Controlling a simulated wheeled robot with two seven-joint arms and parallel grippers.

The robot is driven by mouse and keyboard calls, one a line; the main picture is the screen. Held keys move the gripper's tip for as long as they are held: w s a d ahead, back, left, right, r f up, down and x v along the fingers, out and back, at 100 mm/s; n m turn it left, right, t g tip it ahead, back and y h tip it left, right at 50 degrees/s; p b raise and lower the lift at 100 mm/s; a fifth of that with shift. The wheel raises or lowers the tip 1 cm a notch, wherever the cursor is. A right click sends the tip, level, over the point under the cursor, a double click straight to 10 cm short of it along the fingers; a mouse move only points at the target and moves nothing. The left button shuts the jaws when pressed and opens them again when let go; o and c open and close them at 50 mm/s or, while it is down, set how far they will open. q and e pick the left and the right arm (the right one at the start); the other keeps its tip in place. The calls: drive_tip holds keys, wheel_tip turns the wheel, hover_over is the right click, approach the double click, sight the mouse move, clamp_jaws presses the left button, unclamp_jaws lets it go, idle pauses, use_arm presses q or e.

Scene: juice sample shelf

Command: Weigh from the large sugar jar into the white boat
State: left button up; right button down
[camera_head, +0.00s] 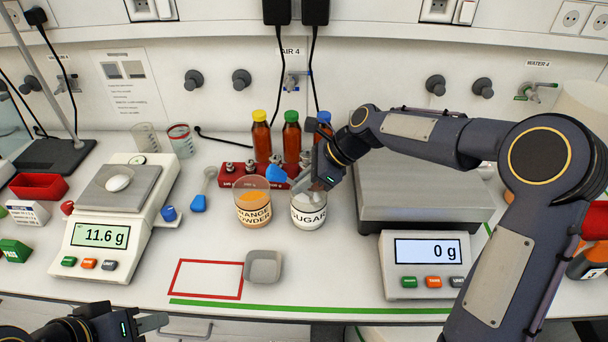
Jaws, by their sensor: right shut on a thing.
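The sugar jar (308,214), clear with a "SUGAR" label and white contents, stands at the middle of the bench. My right gripper (312,180) is right above its mouth, shut on a scoop. The scoop's blue part (275,173) sticks out to the left; the rest is hidden by the gripper, and I cannot tell whether it touches the sugar. A small white rounded dish (118,182), which looks like the white boat, sits on the left scale (122,216), reading 11.6 g. My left gripper (152,325) is low at the bottom left, away from the jar; its jaw gap is unclear.
An orange powder jar (253,211) stands close left of the sugar. A grey boat (263,267) lies beside a red-outlined rectangle (206,280). Another blue scoop (198,203) lies on the bench. Capped bottles (262,140) stand behind. The right scale (428,252) reads 0 g.

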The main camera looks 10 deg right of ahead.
sight(289, 179)
drive_tip(key=shift+w+a+r+g+h+p, duration=0.15)
drive_tip(key=shift+a+r+h+p, duration=0.55)
drive_tip(key=shift+p, duration=1.65)
drive_tip(key=shift+a+r+g+h+p, duration=0.2)
drive_tip(key=shift+r+h+p, duration=0.5)
drive_tip(key=shift+p, duration=1.6)
drive_tip(key=shift+a+f+h, duration=0.15)
drive_tip(key=shift+h, duration=0.25)
drive_tip(key=a+r+h, duration=0.2)
drive_tip(key=h, duration=0.1)
drive_tip(key=shift+w+r+g, duration=0.15)
drive_tip(key=shift+w+g, duration=0.15)
drive_tip(key=shift+g, duration=0.05)
drive_tip(key=shift+a+r+h, duration=0.15)
drive_tip(key=shift+r+h, duration=0.55)
drive_tip(key=shift+r, duration=0.75)
drive_tip(key=shift+r, duration=0.1)
